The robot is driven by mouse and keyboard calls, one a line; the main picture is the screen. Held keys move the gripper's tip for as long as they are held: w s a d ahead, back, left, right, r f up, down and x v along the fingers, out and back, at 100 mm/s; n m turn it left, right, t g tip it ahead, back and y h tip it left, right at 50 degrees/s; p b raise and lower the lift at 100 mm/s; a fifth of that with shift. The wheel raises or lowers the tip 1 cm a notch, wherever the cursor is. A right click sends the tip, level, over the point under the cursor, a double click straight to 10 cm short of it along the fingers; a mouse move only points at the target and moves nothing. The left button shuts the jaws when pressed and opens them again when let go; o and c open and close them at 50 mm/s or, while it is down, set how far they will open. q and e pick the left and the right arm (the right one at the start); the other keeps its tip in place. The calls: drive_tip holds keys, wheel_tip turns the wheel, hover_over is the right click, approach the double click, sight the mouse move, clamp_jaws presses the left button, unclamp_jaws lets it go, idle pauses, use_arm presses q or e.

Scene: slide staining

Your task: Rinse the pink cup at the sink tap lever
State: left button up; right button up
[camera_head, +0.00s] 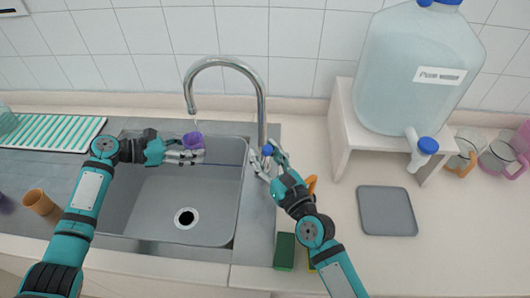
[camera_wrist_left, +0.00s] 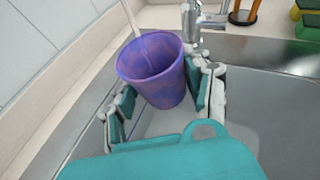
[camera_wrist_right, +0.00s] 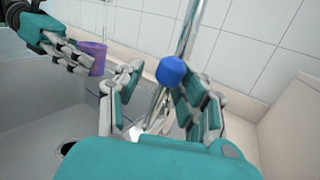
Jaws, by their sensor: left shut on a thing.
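A purple cup with pinkish mottling (camera_head: 193,140) is held upright over the sink (camera_head: 181,187), under the tap spout (camera_head: 191,108). My left gripper (camera_head: 190,154) is shut on it. In the left wrist view the cup (camera_wrist_left: 152,72) sits between the fingers, and a thin pale stream, seemingly water, runs down into its mouth. The blue knob of the tap lever (camera_head: 267,150) is at the tap's base, right of the basin. My right gripper (camera_head: 270,160) is open around it. In the right wrist view the knob (camera_wrist_right: 171,70) lies between the spread fingers, nearer the right one; contact is unclear.
A large water dispenser (camera_head: 415,75) stands on a white stand (camera_head: 345,130) at the right. A grey mat (camera_head: 387,211) lies before it. A green sponge (camera_head: 284,251) is right of the sink. A brown cup (camera_head: 40,202) and a drying rack (camera_head: 50,138) are at left.

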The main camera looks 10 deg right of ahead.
drive_tip(key=shift+o, duration=0.5)
drive_tip(key=shift+w+f, duration=0.1)
drive_tip(key=shift+w, duration=0.1)
drive_tip(key=r+v, duration=0.1)
drive_tip(key=v, duration=1.1)
drive_tip(key=shift+f, duration=0.4)
